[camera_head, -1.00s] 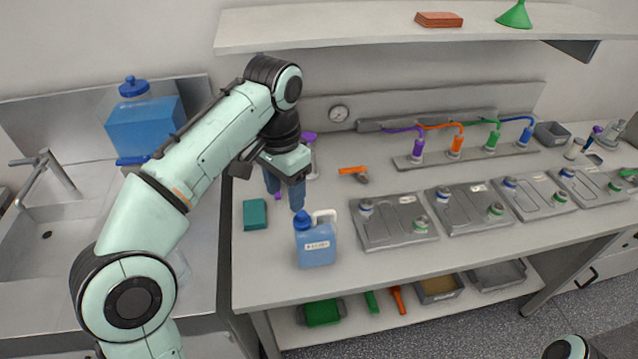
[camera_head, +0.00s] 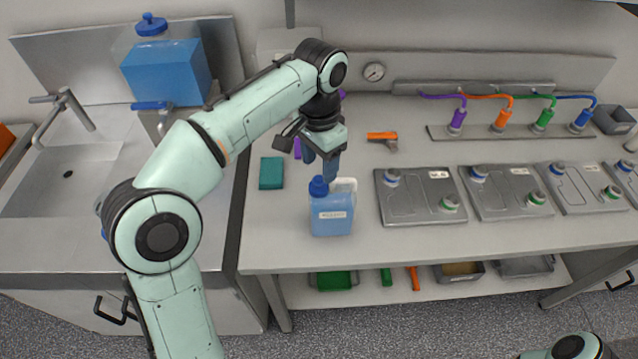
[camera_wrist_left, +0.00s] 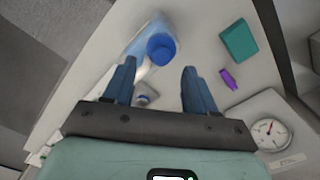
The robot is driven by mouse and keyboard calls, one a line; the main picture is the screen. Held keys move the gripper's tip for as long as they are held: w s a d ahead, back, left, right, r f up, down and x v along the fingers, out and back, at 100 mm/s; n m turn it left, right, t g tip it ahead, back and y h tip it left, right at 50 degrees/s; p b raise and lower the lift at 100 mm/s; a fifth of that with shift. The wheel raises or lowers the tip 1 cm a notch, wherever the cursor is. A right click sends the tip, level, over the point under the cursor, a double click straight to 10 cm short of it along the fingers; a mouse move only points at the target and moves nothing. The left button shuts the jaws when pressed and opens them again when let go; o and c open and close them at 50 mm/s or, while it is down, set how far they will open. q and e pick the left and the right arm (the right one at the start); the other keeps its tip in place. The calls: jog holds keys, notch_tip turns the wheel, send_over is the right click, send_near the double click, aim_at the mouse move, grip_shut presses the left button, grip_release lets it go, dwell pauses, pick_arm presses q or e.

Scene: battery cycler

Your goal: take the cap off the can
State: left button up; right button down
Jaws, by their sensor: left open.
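The can (camera_head: 332,216) is a light blue jug with a white label and a pale handle (camera_head: 347,184). It stands upright near the bench's front left, its blue cap (camera_head: 318,187) on top. My left gripper (camera_head: 321,168) is open and empty, pointing down just above and behind the cap in the head view. In the left wrist view the cap (camera_wrist_left: 161,48) appears beyond the fingertips of my left gripper (camera_wrist_left: 157,72), roughly between their lines, apart from them. The can's body (camera_wrist_left: 140,42) is partly hidden under the cap there. My right gripper is out of view.
A teal block (camera_head: 271,173) lies left of the can. Grey plates (camera_head: 421,214) with coloured caps stand to its right. An orange-handled tool (camera_head: 383,137) lies behind. A blue tank (camera_head: 168,73) stands by the sink. The bench strip before the can is clear.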

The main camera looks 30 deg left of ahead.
aim_at(318, 179)
pick_arm(q)
notch_tip(318, 179, down, 4)
jog(key=shift+s+a+f+b, duration=0.1)
jog(key=shift+f+b, duration=0.1)
jog(key=shift+b, duration=0.25)
grip_shut()
jog(key=shift+r, duration=0.1)
